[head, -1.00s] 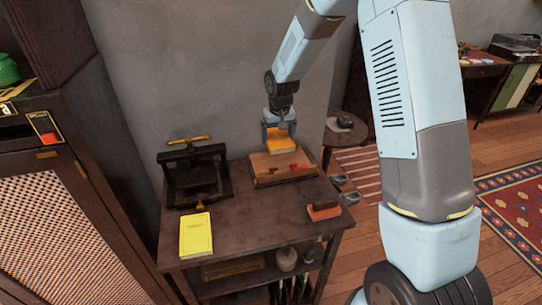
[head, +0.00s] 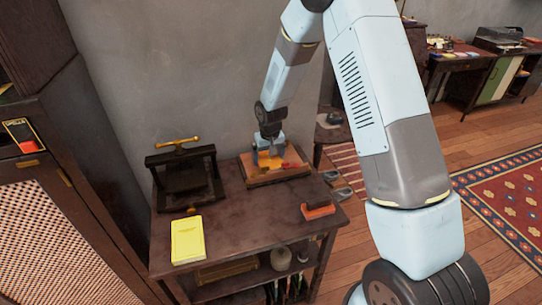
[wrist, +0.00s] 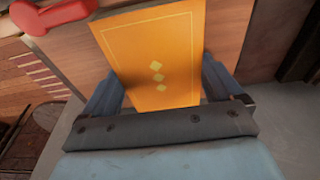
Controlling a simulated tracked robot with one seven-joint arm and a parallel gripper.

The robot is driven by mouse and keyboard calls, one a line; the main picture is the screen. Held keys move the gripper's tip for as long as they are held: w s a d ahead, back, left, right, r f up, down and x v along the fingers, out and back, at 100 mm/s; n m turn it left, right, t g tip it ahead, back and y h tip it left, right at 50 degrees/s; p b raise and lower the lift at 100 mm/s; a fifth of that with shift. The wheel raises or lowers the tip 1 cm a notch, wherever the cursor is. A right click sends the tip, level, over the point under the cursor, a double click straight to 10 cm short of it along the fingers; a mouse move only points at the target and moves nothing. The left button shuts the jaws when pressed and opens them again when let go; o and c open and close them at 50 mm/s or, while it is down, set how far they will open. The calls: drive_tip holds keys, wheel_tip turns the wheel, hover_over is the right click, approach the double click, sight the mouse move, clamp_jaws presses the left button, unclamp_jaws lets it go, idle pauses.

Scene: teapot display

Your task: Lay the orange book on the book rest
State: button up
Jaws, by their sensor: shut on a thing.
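The orange book (head: 268,162) is in my gripper (head: 269,150), over the wooden book rest (head: 253,175) at the back of the dark table. In the wrist view the book (wrist: 155,60) shows its cover with small yellow diamonds, between the two blue fingers. The rest's wooden face (wrist: 228,35) lies behind it. A red piece (wrist: 55,14) is at the rest's edge, left of the book in the wrist view. The book looks very close to the rest; I cannot tell whether it touches. My fingers partly hide it in the head view.
A black press with a yellow handle (head: 182,175) stands left of the rest. A yellow book (head: 187,240) lies at the table's front left. A red-orange block (head: 318,210) sits at the right edge. The table's middle (head: 250,220) is clear.

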drive_tip(key=o, duration=0.8)
